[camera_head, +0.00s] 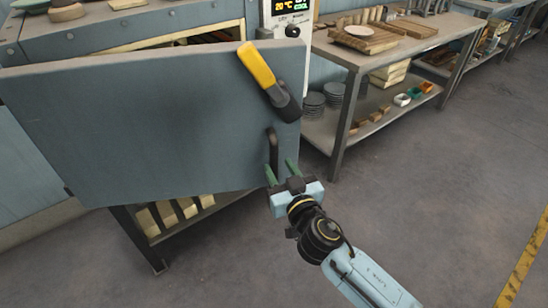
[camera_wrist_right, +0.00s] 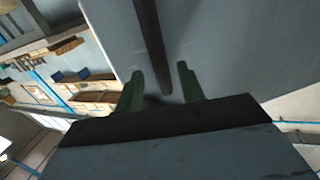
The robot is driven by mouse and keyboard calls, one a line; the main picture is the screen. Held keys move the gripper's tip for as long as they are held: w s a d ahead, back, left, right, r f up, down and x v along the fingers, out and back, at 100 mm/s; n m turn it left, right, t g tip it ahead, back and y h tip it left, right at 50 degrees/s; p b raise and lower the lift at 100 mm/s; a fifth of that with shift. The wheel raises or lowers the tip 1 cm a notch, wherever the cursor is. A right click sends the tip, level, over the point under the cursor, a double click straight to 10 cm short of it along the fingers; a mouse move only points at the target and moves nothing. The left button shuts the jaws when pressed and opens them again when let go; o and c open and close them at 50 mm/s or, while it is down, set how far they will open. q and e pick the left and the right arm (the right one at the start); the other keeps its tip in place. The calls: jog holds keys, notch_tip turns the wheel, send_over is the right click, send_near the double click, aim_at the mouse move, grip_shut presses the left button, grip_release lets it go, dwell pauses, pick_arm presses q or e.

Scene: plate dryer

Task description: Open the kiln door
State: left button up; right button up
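The kiln door (camera_head: 150,125) is a large grey-blue panel, standing partly open, with a gap to the kiln body (camera_head: 130,25) behind its top edge. A yellow lever (camera_head: 257,65) with a dark pivot sits at its upper right. A dark bar handle (camera_head: 273,150) is near its right edge. My right gripper (camera_head: 281,170) is open at the handle's lower end. In the right wrist view the handle (camera_wrist_right: 151,45) appears between the two green fingers (camera_wrist_right: 160,84), which stand apart; contact cannot be told. My left gripper is out of view.
A control panel with a lit display (camera_head: 290,8) is behind the door. A workbench (camera_head: 345,50) with boards and a lower shelf of stacked plates (camera_head: 313,105) stands to the right. The grey floor (camera_head: 430,180) in front is clear.

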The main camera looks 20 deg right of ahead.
aim_at(276, 162)
jog(key=shift+w+a, duration=0.15)
jog(key=shift+w, duration=2.05)
grip_shut()
